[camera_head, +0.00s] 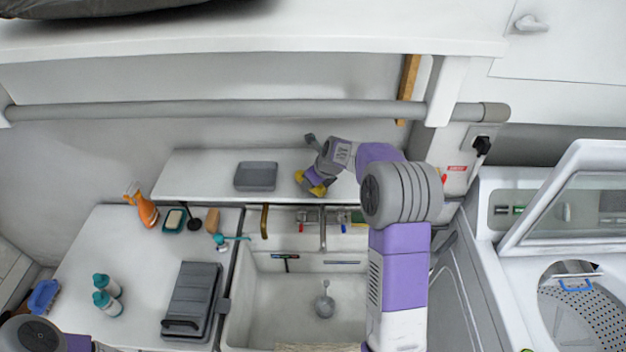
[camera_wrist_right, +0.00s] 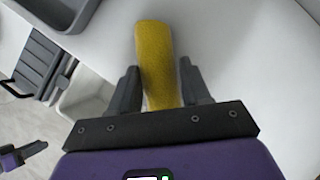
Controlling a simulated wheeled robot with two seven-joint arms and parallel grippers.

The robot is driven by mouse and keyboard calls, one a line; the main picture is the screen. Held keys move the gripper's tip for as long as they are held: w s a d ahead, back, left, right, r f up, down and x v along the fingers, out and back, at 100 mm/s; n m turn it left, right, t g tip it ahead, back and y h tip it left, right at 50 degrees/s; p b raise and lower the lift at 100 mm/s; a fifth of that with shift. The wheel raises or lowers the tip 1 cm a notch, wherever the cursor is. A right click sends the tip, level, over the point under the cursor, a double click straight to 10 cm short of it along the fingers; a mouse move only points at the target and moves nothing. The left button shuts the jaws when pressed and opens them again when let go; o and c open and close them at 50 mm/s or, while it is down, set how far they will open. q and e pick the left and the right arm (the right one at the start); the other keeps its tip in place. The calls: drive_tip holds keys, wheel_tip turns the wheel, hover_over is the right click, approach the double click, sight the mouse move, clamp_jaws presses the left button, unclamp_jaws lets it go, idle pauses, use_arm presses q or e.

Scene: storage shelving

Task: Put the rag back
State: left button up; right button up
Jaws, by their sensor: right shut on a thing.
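The yellow rag (camera_head: 314,182) is folded into a narrow strip. In the right wrist view the rag (camera_wrist_right: 157,65) stands between my right gripper's dark fingers, which are shut on it. In the head view my right gripper (camera_head: 312,178) is over the white back ledge (camera_head: 210,165), behind the sink. I cannot tell whether the rag touches the ledge. At the lower left of the right wrist view a purple and dark part (camera_wrist_right: 22,155) looks like my left gripper; its jaws are unclear.
A grey tray (camera_head: 256,176) sits on the ledge left of my right gripper. The sink (camera_head: 290,305) and faucet (camera_head: 323,230) are in front. An orange spray bottle (camera_head: 146,208), teal bottles (camera_head: 106,292) and a grey case (camera_head: 192,300) stand on the left counter. A pipe (camera_head: 220,110) runs above.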

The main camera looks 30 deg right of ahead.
drive_tip(key=o, duration=0.9)
drive_tip(key=shift+o, duration=0.2)
drive_tip(key=shift+r, duration=0.15)
drive_tip(key=v, duration=0.7)
drive_tip(key=shift+s+r+p, duration=0.15)
drive_tip(key=shift+p, duration=0.25)
